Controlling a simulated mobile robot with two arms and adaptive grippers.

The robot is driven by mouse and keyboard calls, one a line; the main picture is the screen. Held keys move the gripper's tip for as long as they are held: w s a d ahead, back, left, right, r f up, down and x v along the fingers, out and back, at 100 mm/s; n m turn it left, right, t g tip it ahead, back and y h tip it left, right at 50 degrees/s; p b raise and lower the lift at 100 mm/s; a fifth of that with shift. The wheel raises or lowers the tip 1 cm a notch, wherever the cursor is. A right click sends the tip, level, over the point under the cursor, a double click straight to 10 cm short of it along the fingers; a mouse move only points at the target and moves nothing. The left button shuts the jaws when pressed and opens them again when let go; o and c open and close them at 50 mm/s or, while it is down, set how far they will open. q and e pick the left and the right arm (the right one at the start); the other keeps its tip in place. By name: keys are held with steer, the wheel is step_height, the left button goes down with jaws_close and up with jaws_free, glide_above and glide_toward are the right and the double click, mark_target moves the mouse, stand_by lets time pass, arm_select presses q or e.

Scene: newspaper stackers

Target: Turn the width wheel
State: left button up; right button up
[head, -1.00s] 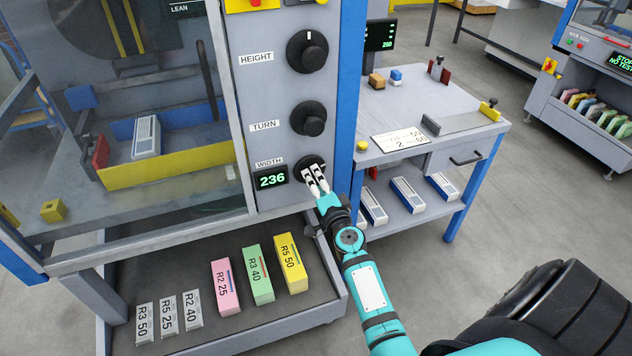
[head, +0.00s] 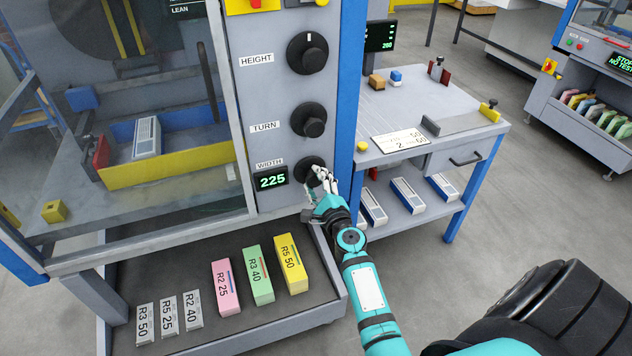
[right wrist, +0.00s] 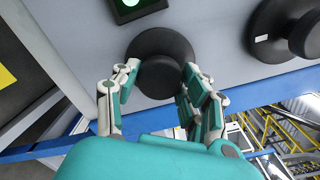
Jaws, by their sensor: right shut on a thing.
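The black width wheel (head: 309,167) is the lowest of three round knobs on the grey panel, beside the WIDTH label. The green display (head: 271,180) to its left reads 225. My right gripper (head: 322,178) is at the wheel, its fingers on the knob's lower right side. In the right wrist view, the fingers of my right gripper (right wrist: 153,100) sit on both sides of the wheel's raised hub (right wrist: 158,76), shut on it. The wheel's pointer mark is not visible. My left gripper is not in view.
The turn knob (head: 308,120) and height knob (head: 307,53) are above on the same panel. A tray (head: 335,308) with coloured blocks lies below. A side table (head: 437,92) stands right of the blue post (head: 349,90). Open floor lies at the right.

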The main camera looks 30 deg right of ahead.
steer(key=m, duration=0.3)
steer(key=shift+r+m, duration=0.15)
steer(key=shift+m, duration=0.25)
steer(key=m+p, duration=0.1)
steer(key=m, duration=0.2)
steer(key=shift+d+m, duration=0.1)
steer(key=shift+m, duration=0.2)
steer(key=m+p, duration=0.1)
steer(key=m, duration=0.3)
steer(key=shift+m+p, duration=0.55)
steer(key=shift+m, duration=1.05)
steer(key=o, duration=1.2)
steer(key=shift+f, duration=0.2)
